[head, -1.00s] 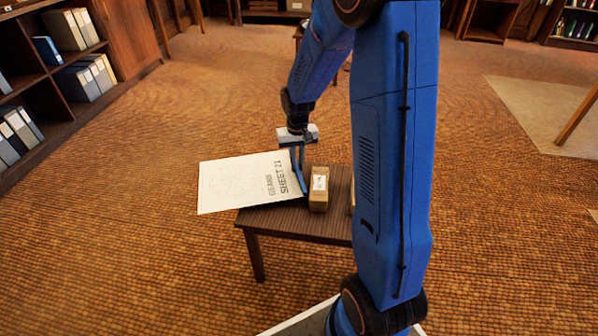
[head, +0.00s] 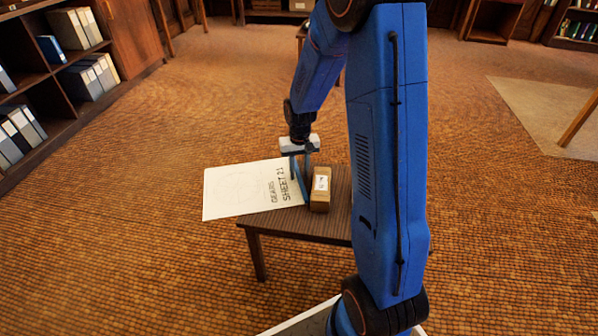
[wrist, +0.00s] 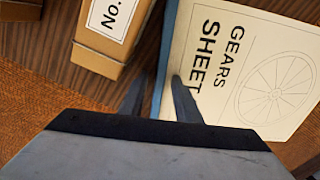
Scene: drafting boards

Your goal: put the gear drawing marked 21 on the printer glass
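The gear drawing (head: 240,193) is a pale sheet lettered "GEARS SHEET 21", its left part reaching out past the small dark table's left edge. In the wrist view the sheet (wrist: 250,85) shows a wheel-like figure, the word "SHEET" and a blue strip along its edge. My gripper (head: 302,178) points down at the sheet's right edge. Its two dark fingers (wrist: 160,95) stand on either side of the blue strip, close together, and appear shut on it. Contact at the fingertips is hard to see. The printer glass is not recognizable in view.
A brown box with a white label (head: 320,189) stands on the table (head: 285,225) just right of my gripper; the box also shows in the wrist view (wrist: 110,35). Shelves with binders (head: 85,80) are at the left. Carpet left of the table is clear.

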